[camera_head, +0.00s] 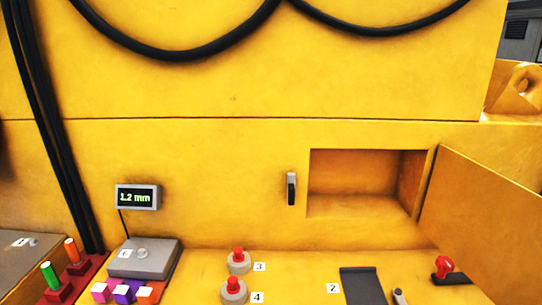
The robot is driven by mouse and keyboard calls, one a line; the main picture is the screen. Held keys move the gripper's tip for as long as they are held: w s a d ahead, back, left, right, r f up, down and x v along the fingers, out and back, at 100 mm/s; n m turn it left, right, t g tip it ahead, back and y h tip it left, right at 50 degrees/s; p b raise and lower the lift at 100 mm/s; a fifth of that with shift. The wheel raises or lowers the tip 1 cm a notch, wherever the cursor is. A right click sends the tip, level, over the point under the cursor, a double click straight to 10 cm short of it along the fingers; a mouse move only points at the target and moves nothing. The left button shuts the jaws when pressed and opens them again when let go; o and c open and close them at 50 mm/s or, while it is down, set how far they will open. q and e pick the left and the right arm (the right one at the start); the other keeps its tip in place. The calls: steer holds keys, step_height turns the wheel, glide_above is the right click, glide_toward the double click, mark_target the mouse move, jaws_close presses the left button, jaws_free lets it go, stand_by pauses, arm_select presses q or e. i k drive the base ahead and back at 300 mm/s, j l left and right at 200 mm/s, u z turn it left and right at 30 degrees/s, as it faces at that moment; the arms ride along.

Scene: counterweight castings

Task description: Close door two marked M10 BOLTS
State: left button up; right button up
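One yellow door (485,208) stands swung open to the right of a recessed compartment (352,172) in the yellow casting wall. Its right part runs out of the picture. The compartment looks empty. No M10 BOLTS marking or door number can be read, so I cannot tell whether this is door two. A small grey and black handle or latch (291,189) is on the wall just left of the opening. Neither of my grippers is in view.
Two red-topped buttons (238,261), (234,291) marked 3 and 4, a dark plate (362,286) by label 2, and a red switch (442,267) sit below. Left are a 1.2 mm display (137,197), a grey box (145,259), coloured blocks (122,292) and pegs. Black cables hang above.

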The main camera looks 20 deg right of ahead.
mark_target(489, 225)
steer(key=l+u, duration=0.1)
steer(key=l, duration=1.05)
steer(key=k+l+u, duration=0.15)
steer(key=l, duration=0.4)
steer(key=l+u, duration=0.1)
steer(key=l, duration=0.5)
steer(key=k+l, duration=0.1)
steer(key=l, duration=0.45)
steer(key=u, duration=0.05)
